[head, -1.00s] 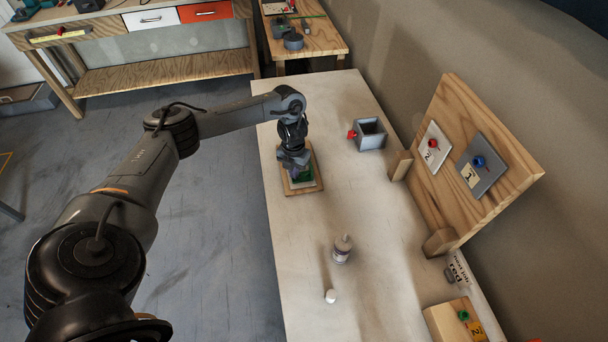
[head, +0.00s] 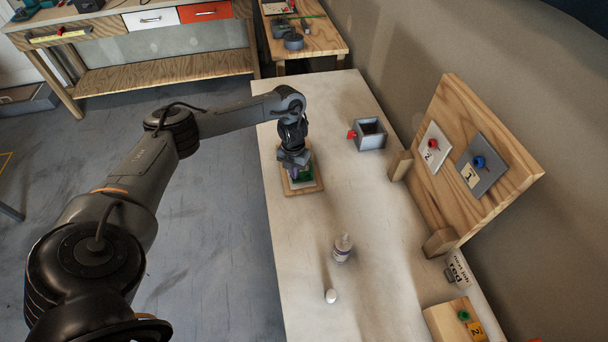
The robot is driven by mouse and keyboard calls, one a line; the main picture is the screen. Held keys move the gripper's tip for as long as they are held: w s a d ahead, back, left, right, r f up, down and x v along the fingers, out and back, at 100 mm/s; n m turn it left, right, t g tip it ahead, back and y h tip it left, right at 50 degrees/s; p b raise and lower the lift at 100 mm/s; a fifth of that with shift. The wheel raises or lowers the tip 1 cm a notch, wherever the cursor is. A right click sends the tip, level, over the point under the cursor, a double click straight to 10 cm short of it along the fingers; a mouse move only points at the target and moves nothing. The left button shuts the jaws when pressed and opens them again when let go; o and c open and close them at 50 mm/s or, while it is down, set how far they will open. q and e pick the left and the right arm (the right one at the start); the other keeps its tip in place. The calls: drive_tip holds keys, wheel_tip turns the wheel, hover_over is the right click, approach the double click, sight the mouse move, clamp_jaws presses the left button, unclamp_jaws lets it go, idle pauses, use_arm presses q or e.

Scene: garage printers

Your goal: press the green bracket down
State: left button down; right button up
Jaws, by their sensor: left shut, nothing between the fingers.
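The green bracket (head: 307,175) shows as a small green patch on a wooden base board (head: 291,189) at the table's left side. My left gripper (head: 297,174) is right over it, pointing down, shut and holding nothing. The gripper hides much of the bracket, and I cannot tell whether the fingertips touch it. My right gripper is not in view.
A grey open box (head: 371,136) with a red knob stands behind to the right. A wooden stand (head: 440,140) holds numbered plates. A small bottle (head: 342,248) and a white cap (head: 331,296) sit nearer. The table middle (head: 340,200) is clear.

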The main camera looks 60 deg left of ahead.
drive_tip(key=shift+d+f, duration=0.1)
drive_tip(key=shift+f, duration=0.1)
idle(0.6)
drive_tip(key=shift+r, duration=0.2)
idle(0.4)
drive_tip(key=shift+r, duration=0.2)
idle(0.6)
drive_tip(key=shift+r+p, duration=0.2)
drive_tip(key=shift+p, duration=0.2)
idle(0.4)
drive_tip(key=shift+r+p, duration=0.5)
idle(1.8)
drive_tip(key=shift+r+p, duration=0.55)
idle(2.2)
